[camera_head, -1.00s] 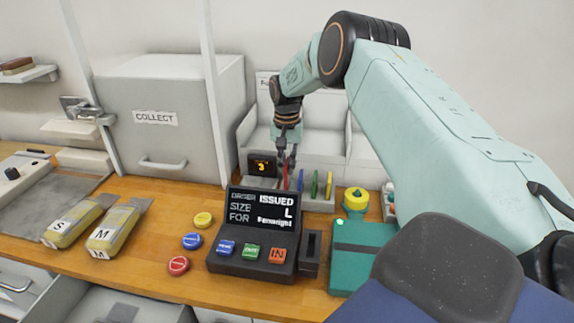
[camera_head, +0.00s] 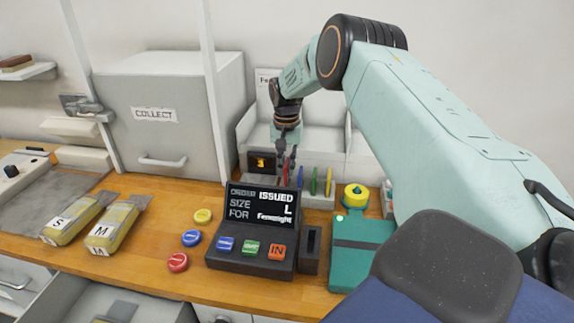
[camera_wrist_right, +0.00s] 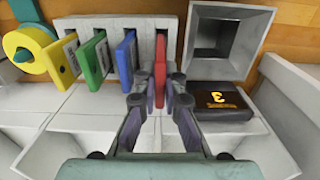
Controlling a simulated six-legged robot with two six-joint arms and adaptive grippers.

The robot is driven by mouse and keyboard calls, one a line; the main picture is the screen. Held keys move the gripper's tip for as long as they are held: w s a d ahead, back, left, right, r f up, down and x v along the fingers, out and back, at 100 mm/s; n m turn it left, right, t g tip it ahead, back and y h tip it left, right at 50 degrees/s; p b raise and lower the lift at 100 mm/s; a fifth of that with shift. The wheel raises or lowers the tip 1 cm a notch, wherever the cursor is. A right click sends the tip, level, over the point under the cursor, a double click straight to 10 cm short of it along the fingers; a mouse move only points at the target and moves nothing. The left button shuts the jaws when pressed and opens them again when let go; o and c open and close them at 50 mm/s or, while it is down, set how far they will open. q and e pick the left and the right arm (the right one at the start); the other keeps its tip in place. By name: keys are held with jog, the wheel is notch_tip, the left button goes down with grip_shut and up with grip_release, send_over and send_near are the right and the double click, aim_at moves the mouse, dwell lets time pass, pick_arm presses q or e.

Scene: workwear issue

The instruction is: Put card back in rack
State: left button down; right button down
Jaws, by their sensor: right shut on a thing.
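My right gripper (camera_head: 286,164) is above the card rack at the back of the counter. In the right wrist view the right gripper (camera_wrist_right: 160,100) is shut on a red card (camera_wrist_right: 160,71), with a finger on either side. The red card's far end is at a slot of the grey rack (camera_wrist_right: 113,30); how deep it sits I cannot tell. Blue (camera_wrist_right: 124,57), green (camera_wrist_right: 99,58) and yellow (camera_wrist_right: 65,60) cards stand in the other slots. In the head view the rack (camera_head: 318,200) is partly behind the terminal. My left gripper is not in view.
A terminal (camera_head: 253,254) reading ISSUED, size L, stands in front of the rack. A teal box (camera_head: 357,262) and a yellow knob (camera_head: 356,196) are at the right. Two yellow packs (camera_head: 112,226) lie at the left.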

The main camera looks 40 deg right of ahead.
jog(key=shift+f, duration=0.5)
jog(key=c, duration=1.4)
grip_release()
jog(key=shift+r, duration=0.1)
jog(key=shift+r+p, duration=3.95)
jog(key=shift+r, duration=0.5)
jog(key=shift+f, duration=0.1)
